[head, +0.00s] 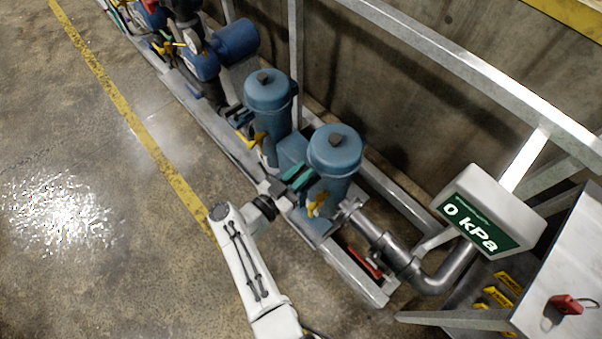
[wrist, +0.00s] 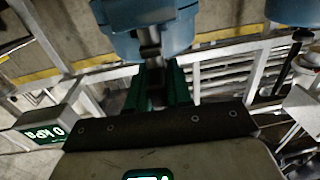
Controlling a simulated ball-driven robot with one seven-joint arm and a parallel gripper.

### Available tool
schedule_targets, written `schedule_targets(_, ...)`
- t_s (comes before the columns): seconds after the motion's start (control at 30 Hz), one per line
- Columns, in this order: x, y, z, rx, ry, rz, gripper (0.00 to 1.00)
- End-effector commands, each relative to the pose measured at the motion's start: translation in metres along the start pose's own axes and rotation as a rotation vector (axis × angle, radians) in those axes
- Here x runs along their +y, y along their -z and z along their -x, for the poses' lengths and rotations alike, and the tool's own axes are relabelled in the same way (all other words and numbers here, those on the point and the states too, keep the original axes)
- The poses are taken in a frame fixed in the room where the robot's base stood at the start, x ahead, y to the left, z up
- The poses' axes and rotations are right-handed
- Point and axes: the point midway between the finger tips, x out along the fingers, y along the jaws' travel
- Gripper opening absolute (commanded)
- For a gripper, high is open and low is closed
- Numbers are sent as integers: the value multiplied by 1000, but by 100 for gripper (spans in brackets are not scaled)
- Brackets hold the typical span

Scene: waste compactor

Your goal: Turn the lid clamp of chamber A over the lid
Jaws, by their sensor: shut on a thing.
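Two blue chambers with domed lids stand in the frame in the head view: a near one (head: 335,150) and a far one (head: 268,92). I see no letter on either. My gripper (head: 298,176) has green fingers beside the near chamber, just below its lid. In the wrist view, the blue chamber (wrist: 145,18) fills the top middle. A dark grey bar, apparently the lid clamp (wrist: 150,48), runs from it down between my green fingers (wrist: 157,88), which are shut on it. The gripped end is mostly hidden, and I cannot tell its full angle.
A display reading 0 kPa (head: 485,213) stands right of the near chamber, above a metal pipe (head: 395,250). Yellow handles (head: 316,207) and a red handle (head: 365,262) sit low. A table (head: 575,265) holds a red padlock (head: 566,304). Floor at left is clear.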

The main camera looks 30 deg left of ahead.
Motion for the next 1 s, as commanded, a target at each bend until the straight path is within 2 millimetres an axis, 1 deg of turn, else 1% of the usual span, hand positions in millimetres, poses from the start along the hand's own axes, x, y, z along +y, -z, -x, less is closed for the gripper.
schedule_targets(0.37, 0, -1, 2, -2, -1, 1, 0)
schedule_targets(0.4, 0, -1, 2, -2, -1, 1, 22)
schedule_targets(0.6, 0, -1, 1, -2, -1, 1, 40)
schedule_targets(0.87, 0, 0, 2, -2, -1, 0, 40)
schedule_targets(1.0, -1, -1, 15, -2, 2, 1, 40)
